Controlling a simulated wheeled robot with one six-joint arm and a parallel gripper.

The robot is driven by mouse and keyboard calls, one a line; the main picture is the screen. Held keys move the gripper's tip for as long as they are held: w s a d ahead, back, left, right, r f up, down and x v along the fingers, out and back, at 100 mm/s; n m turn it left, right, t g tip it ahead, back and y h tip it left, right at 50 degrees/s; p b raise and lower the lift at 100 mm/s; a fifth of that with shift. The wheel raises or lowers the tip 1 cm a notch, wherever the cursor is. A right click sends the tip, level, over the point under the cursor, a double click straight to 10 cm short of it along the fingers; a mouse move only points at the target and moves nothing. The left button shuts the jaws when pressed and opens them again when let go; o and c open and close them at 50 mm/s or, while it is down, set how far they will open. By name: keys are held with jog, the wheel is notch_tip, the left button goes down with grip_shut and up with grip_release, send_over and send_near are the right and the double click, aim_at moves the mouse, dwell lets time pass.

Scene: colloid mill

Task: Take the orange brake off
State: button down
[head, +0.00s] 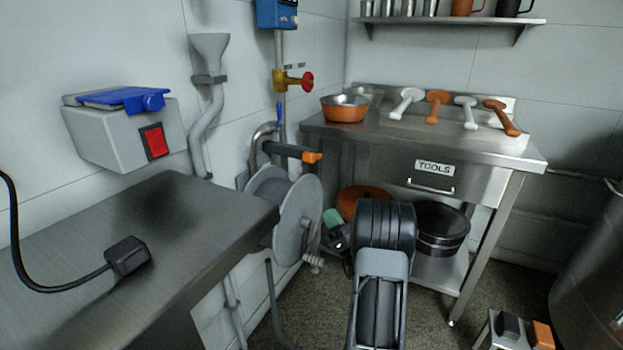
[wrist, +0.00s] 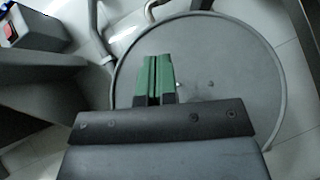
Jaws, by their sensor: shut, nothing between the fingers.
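A dark bar with an orange end (head: 312,157), which looks like the orange brake, sticks out to the right above a grey round disc (head: 300,215) by the wall. No orange shows in the wrist view. The disc fills the middle of the wrist view (wrist: 235,65). My gripper (head: 332,218) has green fingers and is just right of the disc in the head view, below the orange end. In the wrist view my gripper (wrist: 155,60) is shut and empty, with the fingers together in front of the disc face. The gap between fingers and disc is hard to judge.
A steel bench (head: 190,225) with a black plug (head: 128,256) stands left of the disc. A grey box (head: 125,130) with a red switch is on the wall. A steel table (head: 400,140) with white and orange tools stands behind; a black pot (head: 440,228) is beneath.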

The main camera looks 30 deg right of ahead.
jog(key=shift+w+a, duration=0.1)
jog(key=shift+a, duration=0.15)
send_near(314, 157)
jog(key=w+a+r, duration=0.1)
jog(key=w+a, duration=0.2)
jog(key=w, duration=0.2)
jog(key=shift+w+r+p, duration=0.1)
jog(key=shift+r+p, duration=0.2)
jog(key=shift+r, duration=0.65)
jog(key=shift+r, duration=0.1)
